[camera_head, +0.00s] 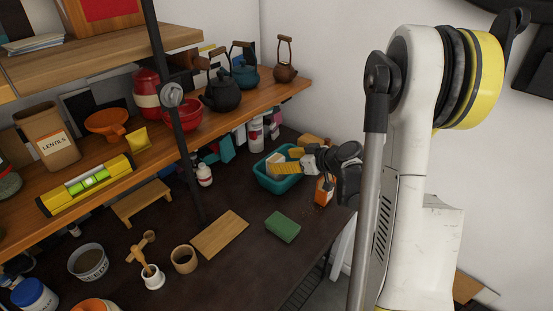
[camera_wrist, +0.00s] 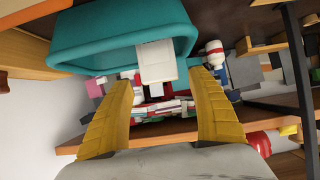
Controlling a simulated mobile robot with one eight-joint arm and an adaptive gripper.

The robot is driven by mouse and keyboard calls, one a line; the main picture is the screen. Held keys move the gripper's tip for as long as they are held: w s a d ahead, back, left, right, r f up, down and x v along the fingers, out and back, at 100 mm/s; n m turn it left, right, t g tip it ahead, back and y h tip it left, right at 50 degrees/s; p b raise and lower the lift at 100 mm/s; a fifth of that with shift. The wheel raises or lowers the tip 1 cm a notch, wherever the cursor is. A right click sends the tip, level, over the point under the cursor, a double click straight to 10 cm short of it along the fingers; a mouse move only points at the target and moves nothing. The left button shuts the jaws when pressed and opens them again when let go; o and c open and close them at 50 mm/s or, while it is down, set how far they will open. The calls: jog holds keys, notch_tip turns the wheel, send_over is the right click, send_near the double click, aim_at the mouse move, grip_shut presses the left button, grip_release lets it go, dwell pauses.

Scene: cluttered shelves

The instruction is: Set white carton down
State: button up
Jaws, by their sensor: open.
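The white carton (camera_wrist: 156,62) is a small pale box in the wrist view, just beyond and between my fingertips. It overlaps the edge of the teal bin (camera_wrist: 75,55); I cannot tell whether it rests on anything. My gripper (camera_wrist: 161,84) is open, with a yellow ribbed finger on each side and a visible gap to the carton. In the head view my gripper (camera_head: 289,160) reaches in from the right over the teal bin (camera_head: 278,186) on the dark lower surface. The carton (camera_head: 276,158) shows only as a small pale patch there, partly hidden by the fingers.
An orange-brown box (camera_head: 325,190) stands right of the bin, close under my wrist. A green block (camera_head: 283,227) and a wooden board (camera_head: 220,235) lie in front. White bottles (camera_head: 256,135) stand behind. The wooden shelf (camera_head: 270,98) with kettles overhangs the back; a dark post (camera_head: 181,130) rises at left.

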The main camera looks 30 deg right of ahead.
jog(key=p+v, duration=0.2)
jog(key=v, duration=0.6)
jog(key=s+a+r+m+g+h, duration=0.1)
jog(key=s+a+r+g, duration=0.15)
jog(key=a, duration=0.55)
jog(key=s+a+r+m+g, duration=0.1)
jog(key=s+a+r, duration=0.25)
jog(key=a, duration=0.45)
jog(key=s+a+r+m+h, duration=0.2)
jog(key=s+a, duration=0.3)
jog(key=s, duration=0.6)
jog(key=shift+s+a+g+h, duration=0.3)
jog(key=shift+a+g+h, duration=0.05)
jog(key=shift+h, duration=0.25)
jog(key=shift+d+r, duration=0.1)
jog(key=shift+r, duration=0.05)
